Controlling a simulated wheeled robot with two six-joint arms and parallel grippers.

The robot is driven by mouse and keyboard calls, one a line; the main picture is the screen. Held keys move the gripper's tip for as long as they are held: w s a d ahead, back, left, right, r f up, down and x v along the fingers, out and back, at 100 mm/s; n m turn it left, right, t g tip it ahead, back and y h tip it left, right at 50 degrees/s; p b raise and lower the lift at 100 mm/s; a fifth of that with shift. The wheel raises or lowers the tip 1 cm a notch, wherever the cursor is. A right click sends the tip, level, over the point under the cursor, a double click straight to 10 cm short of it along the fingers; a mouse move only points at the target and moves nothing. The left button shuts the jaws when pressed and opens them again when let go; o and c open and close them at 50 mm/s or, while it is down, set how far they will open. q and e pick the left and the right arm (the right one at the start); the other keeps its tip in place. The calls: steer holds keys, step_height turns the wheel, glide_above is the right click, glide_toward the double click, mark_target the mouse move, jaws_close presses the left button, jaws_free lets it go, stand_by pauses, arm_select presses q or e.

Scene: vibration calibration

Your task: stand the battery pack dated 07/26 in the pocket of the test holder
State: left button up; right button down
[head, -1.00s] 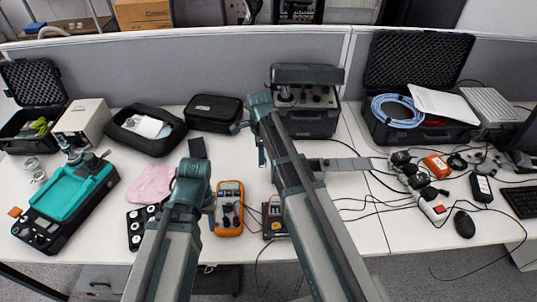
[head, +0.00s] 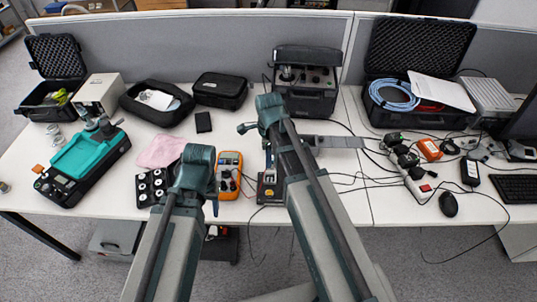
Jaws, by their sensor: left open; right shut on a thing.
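My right gripper (head: 268,158) points down near the test holder, largely hidden behind my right arm. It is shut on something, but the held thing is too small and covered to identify. The test holder (head: 270,192), a small dark stand with reddish-brown parts, sits at the table's front edge, partly behind that arm. Its pocket cannot be made out. My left gripper (head: 213,198) is open beside the orange multimeter, mostly hidden by its own wrist. A black block (head: 203,122) lies on the table behind it. No date is readable in this view.
The orange multimeter (head: 229,175) lies left of the holder. A black tray with round cells (head: 151,187) and a pink cloth (head: 161,151) lie further left. Cables cross the table to the right.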

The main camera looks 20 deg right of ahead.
steer(key=shift+f, duration=0.1)
steer(key=shift+f+b, duration=2.3)
steer(key=shift+b, duration=0.1)
steer(key=shift+f+b, duration=1.3)
steer(key=shift+c, duration=0.5)
jaws_free()
steer(key=shift+r, duration=0.1)
step_height(320, 180, up, 8)
steer(key=p, duration=0.8)
